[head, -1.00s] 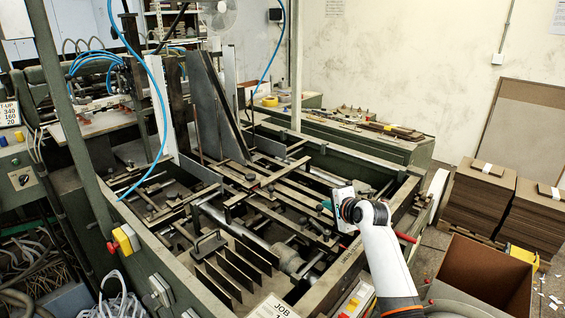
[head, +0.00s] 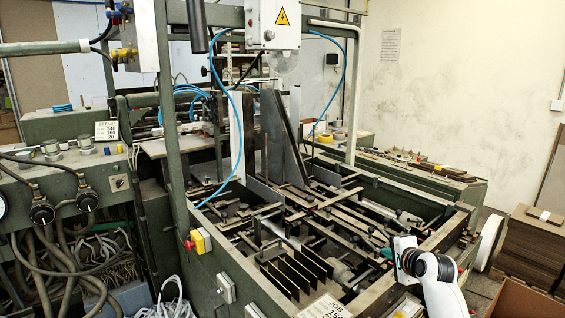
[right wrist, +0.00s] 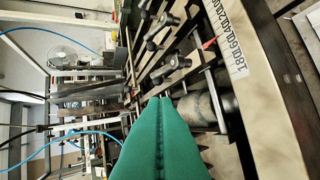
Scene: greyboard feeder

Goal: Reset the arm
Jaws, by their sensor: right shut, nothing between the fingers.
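My right arm comes in at the lower right of the head view. Its gripper (head: 387,253) has green fingers and hangs over the near right rail of the greyboard feeder (head: 372,290). Much of the gripper is hidden behind my white wrist. In the right wrist view the two green fingers (right wrist: 158,100) are pressed together with nothing between them. They point over the feeder's bars, clamps and a grey cylinder (right wrist: 207,107). My left gripper is in neither view.
The feeder bed holds crossbars, upright plates (head: 296,274) and a tall dark guide (head: 284,135). A control panel with hoses (head: 62,200) stands at the left. Board stacks (head: 535,245) and an open brown box (head: 525,302) are at the right. A grey box (head: 273,24) hangs overhead.

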